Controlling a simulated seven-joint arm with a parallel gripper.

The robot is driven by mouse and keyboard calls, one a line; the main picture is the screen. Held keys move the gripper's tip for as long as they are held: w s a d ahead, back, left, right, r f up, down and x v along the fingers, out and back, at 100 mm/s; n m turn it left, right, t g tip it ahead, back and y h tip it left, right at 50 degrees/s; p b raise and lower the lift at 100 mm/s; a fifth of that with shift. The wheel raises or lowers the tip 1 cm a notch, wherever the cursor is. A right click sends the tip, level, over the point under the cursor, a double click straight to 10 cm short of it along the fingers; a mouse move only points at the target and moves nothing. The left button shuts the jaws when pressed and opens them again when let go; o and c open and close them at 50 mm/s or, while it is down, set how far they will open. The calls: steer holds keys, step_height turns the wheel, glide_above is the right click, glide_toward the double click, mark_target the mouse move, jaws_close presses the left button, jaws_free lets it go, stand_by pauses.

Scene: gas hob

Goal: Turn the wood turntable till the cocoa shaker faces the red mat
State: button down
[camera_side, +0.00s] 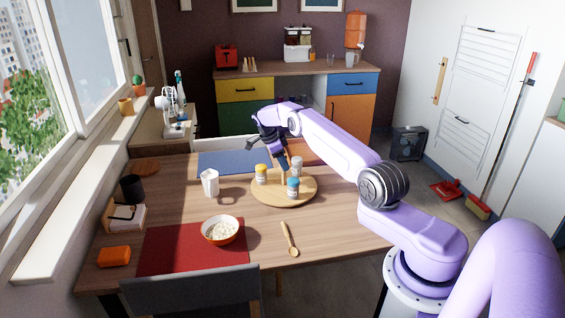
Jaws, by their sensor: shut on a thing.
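The round wood turntable (268,200) lies on the table. Several shakers stand near its edge: one with a yellow lid (261,176) at left, one with a blue lid (293,189) at front, and one with a pale lid (297,167) at back right. Their labels are too small to read, so I cannot tell which is cocoa. My gripper (284,168) reaches down between them, shut on what looks like a small upright peg at the turntable's middle; the grip is partly hidden. The red mat (165,243) lies at the table's front left; the yellow-lidded shaker is nearest its side.
A bowl (221,231) stands on the red mat's right part. A chair (195,293) stands in front.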

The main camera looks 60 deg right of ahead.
steer(key=shift+a+m, duration=0.1)
steer(key=shift+m, duration=0.2)
stand_by(0.4)
steer(key=c, duration=0.7)
jaws_free()
steer(key=shift+o, duration=0.2)
steer(key=v, duration=0.7)
steer(key=shift+w+r, duration=0.15)
steer(key=shift+r, duration=0.05)
